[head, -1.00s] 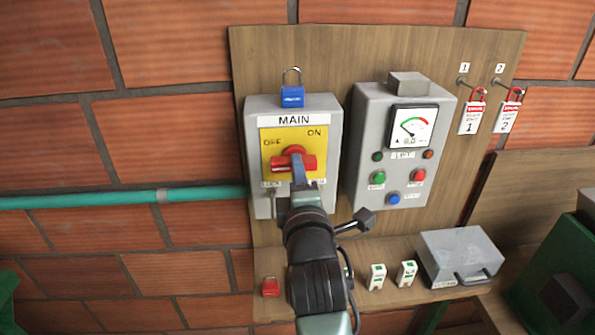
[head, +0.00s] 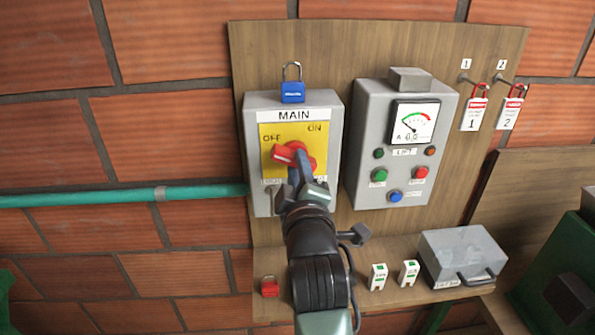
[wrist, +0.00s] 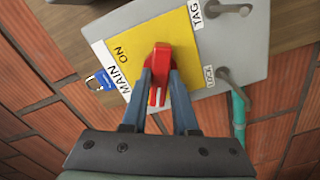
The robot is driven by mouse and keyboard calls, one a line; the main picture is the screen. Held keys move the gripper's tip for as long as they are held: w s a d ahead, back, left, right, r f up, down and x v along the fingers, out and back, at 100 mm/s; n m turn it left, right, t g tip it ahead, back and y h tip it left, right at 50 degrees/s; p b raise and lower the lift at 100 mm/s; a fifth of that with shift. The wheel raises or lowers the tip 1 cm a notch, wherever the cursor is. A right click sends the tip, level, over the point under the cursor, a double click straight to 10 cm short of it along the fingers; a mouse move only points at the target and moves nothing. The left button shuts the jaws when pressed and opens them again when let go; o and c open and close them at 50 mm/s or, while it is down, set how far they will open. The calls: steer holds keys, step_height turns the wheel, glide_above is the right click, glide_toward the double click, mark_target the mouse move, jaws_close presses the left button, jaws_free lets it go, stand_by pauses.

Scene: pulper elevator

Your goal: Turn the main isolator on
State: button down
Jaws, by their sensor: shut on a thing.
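The main isolator is a grey box (head: 262,198) with a yellow plate (head: 268,136) marked OFF at upper left and ON at upper right. Its red rotary handle (head: 282,154) is tilted, the left end raised to just below OFF and the right end lower. My gripper (head: 298,160) reaches up from below and is shut on the handle. In the wrist view, the red handle (wrist: 161,60) sits between the two fingers of my gripper (wrist: 161,78). The fingers and wrist hide part of the handle and the lower plate.
A blue padlock (head: 293,97) stands on top of the isolator box. A grey control box (head: 368,150) with a meter and buttons is to the right. Tagged red padlocks (head: 474,107) hang further right. A shelf (head: 400,291) below holds small items and a grey case (head: 460,250).

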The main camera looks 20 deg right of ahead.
steer(key=m+b, duration=0.1)
steer(key=m, duration=1.1)
steer(key=shift+m, duration=0.3)
stand_by(0.4)
steer(key=c, duration=0.7)
jaws_free()
steer(key=b+v, duration=0.4)
steer(key=v, duration=0.9)
